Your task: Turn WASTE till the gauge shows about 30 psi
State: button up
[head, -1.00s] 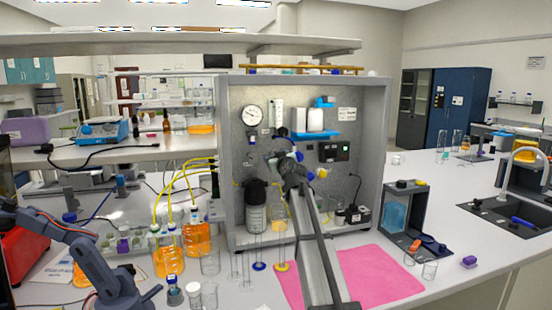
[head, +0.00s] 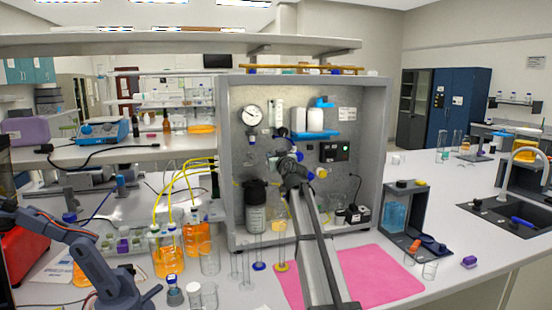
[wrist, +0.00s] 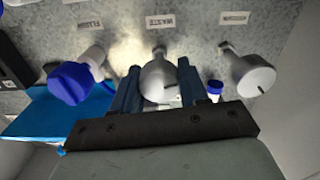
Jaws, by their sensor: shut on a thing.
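In the wrist view, the grey WASTE knob (wrist: 157,76) sits between the two dark blue fingers of my gripper (wrist: 159,90), which is shut on it. The WASTE label (wrist: 160,20) on the metal panel appears upside down. In the head view, my gripper (head: 290,158) reaches the panel, and my arm hides the knob. The round white pressure gauge (head: 252,116) is at the panel's upper left, clear of my arm. Its dark needle and scale are too small to read as a psi value.
A blue knob (wrist: 72,82) under the FLUSH label is left of my fingers in the wrist view. Another grey knob (wrist: 252,76) is close on the right. In the head view, a blue shelf (head: 316,134) with white containers is above my gripper. Glass cylinders (head: 281,245) stand below.

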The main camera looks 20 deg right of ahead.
jog(key=m, duration=1.3)
jog(key=shift+d, duration=0.15)
jog(key=shift+m, duration=0.4)
jog(key=o, duration=1)
jog(key=shift+o, duration=0.2)
jog(key=shift+s, duration=0.1)
jog(key=s, duration=1.3)
jog(key=shift+s, duration=0.3)
